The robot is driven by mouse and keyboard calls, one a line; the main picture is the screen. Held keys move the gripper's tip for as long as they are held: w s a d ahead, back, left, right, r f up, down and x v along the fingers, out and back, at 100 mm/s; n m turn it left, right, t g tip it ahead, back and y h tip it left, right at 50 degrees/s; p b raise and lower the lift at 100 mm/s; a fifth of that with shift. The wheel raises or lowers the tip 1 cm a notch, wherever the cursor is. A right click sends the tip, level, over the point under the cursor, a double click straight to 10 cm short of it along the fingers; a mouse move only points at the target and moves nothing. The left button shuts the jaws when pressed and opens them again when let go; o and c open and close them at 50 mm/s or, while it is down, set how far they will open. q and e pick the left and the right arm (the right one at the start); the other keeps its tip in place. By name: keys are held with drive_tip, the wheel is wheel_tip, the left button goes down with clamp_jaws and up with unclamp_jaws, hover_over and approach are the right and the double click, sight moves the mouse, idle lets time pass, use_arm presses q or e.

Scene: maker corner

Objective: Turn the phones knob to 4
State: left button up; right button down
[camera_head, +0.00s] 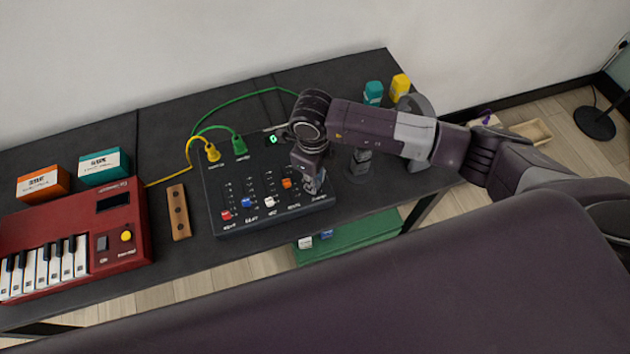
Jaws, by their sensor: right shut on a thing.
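A dark mixer panel (255,222) lies on the table with several coloured slider caps along its front. A small green lit display (273,139) near its top seems to read 0. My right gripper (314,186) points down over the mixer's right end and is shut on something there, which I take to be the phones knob. The gripper hides the knob, so its pointer and scale cannot be read. My left gripper is not in view.
Yellow (212,152) and green (239,144) plugs with cables stand in the mixer's top left. A wooden block (178,211) and a red keyboard (122,232) lie to the left, with orange (43,183) and teal (104,167) boxes behind. Teal (373,93) and yellow (400,86) items stand behind my arm.

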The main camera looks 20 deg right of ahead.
drive_tip(key=m+b, duration=0.1)
drive_tip(key=m, duration=0.3)
drive_tip(key=shift+m, duration=0.3)
drive_tip(key=shift+w+m+b, duration=0.1)
drive_tip(key=shift+m+b, duration=0.6)
drive_tip(key=shift+m, duration=1.9)
drive_tip(key=c, duration=1.8)
unclamp_jaws()
drive_tip(key=shift+o, duration=0.2)
drive_tip(key=shift+r, duration=0.15)
wheel_tip(320, 180, up, 12)
drive_tip(key=shift+a, duration=0.25)
